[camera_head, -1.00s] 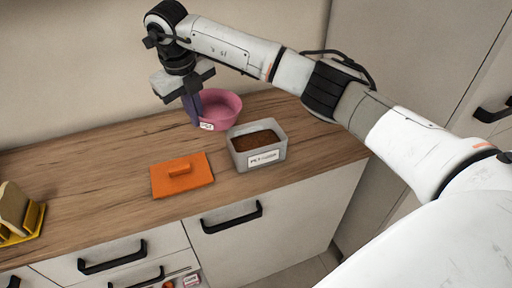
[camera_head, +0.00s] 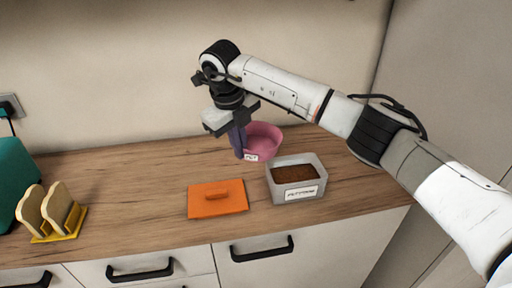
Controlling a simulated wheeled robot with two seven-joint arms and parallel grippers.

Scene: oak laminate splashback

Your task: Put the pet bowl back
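The pink pet bowl (camera_head: 264,140) stands on the wooden worktop near the back wall, with a small white label on its front. My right gripper (camera_head: 239,142) points down at the bowl's left side. Its fingers overlap the bowl's left rim in the picture. Whether they are closed on the rim cannot be made out. My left gripper is not in view.
A grey food box (camera_head: 297,194) with brown contents stands in front of the bowl. An orange lid (camera_head: 217,198) lies to its left. A yellow rack (camera_head: 60,232) with bread slices and a teal appliance (camera_head: 14,180) stand at the left. The worktop between is clear.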

